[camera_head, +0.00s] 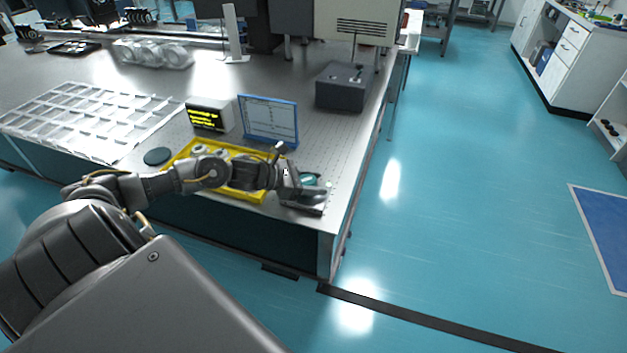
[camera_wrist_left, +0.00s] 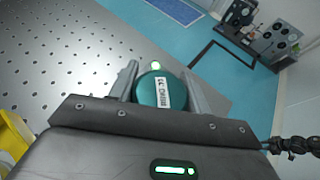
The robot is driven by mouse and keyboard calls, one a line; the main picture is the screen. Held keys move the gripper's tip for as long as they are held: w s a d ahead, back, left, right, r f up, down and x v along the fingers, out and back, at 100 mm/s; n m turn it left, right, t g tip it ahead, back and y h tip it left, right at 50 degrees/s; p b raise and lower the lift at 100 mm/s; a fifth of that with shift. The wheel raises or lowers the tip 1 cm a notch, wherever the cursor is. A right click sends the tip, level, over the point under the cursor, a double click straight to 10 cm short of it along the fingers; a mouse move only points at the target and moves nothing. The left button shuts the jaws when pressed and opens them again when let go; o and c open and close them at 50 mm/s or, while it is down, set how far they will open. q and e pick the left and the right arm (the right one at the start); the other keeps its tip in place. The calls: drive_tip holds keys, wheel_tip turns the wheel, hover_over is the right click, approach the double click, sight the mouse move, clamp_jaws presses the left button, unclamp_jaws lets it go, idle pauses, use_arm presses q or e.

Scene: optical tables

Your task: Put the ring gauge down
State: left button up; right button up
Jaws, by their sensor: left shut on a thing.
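The ring gauge is a round teal piece with a white printed label (camera_wrist_left: 163,92). In the left wrist view it sits between the two fingers of my left gripper (camera_wrist_left: 160,74), which is shut on it. In the head view my left gripper (camera_head: 307,193) is over the front right corner of the perforated metal table (camera_head: 335,150). A bit of the teal gauge (camera_head: 309,179) shows there between the fingers, the rest hidden. I cannot tell whether the gauge touches the table top. My right gripper is not in view.
A yellow tray (camera_head: 253,196) with parts lies left of the gripper, under my arm. Behind stand a blue-framed panel (camera_head: 268,120), a small display box (camera_head: 209,115) and a dark grey box (camera_head: 342,90). A dark disc (camera_head: 157,156) lies left. Bare table lies behind the gripper.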

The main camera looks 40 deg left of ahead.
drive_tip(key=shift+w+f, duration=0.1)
use_arm(q)
drive_tip(key=shift+f, duration=0.15)
drive_tip(key=o, duration=1.1)
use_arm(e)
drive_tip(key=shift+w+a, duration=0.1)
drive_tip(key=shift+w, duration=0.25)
